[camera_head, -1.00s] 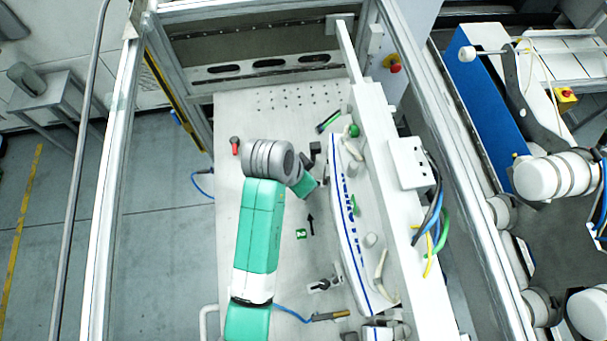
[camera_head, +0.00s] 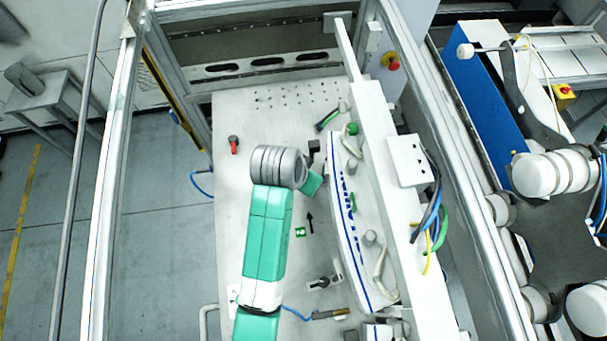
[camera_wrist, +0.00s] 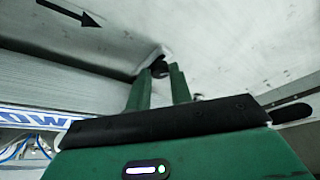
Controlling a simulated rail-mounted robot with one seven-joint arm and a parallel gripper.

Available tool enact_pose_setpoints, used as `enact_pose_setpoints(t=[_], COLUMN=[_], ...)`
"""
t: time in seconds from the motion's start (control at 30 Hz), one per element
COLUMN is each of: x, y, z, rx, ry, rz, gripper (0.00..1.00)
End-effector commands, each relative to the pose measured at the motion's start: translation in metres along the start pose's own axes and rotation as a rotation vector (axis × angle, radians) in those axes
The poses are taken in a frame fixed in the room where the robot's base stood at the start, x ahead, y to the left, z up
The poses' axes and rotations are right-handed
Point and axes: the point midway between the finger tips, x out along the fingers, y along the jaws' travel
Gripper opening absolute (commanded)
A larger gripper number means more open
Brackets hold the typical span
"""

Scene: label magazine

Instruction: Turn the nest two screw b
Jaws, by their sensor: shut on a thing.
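In the wrist view my gripper (camera_wrist: 160,82) has its two green fingers shut on a small black screw knob (camera_wrist: 158,69), which sits by a pale metal edge. Which screw this is cannot be read here. In the head view the green end of my gripper (camera_head: 313,184) is beside the long white curved part (camera_head: 343,222) with blue markings; its fingertips and the knob are hidden there. A green label with a 2 (camera_head: 300,232) and a black arrow (camera_head: 310,222) mark the white plate. The arrow also shows in the wrist view (camera_wrist: 70,13).
A black block (camera_head: 314,147) stands just beyond my gripper. A tall white rail (camera_head: 375,120) with cables runs along the right. A red-ended part (camera_head: 234,146) is on the left of the plate, and a black-handled fitting (camera_head: 322,283) is nearer. The plate's far part is mostly clear.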

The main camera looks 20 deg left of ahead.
Motion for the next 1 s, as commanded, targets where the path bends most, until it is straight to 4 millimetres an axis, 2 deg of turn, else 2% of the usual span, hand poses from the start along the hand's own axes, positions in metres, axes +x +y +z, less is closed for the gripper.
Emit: enact_pose_setpoints(t=[0.07, 0.1, 0.17, 0.2, 0.47, 0.57, 0.8, 1.0], x=[-0.001, -0.001, -0.001, -0.001, -0.002, -0.014, -0.062, -0.078], y=[0.0, 0.0, 0.0, 0.0, 0.0, 0.0, 0.0, 0.0], z=[-0.001, -0.001, -0.001, -0.001, 0.0, -0.001, -0.001, 0.0], rx=[0.002, 0.002, 0.002, 0.002, 0.001, 0.002, 0.002, 0.001], ry=[0.001, 0.001, 0.001, 0.001, 0.001, 0.004, 0.004, 0.002], rz=[0.0, 0.0, 0.0, 0.0, 0.0, -0.001, -0.001, 0.001], gripper=[0.0, 0.29, 0.41, 0.43, 0.43, 0.43, 0.43, 0.43])
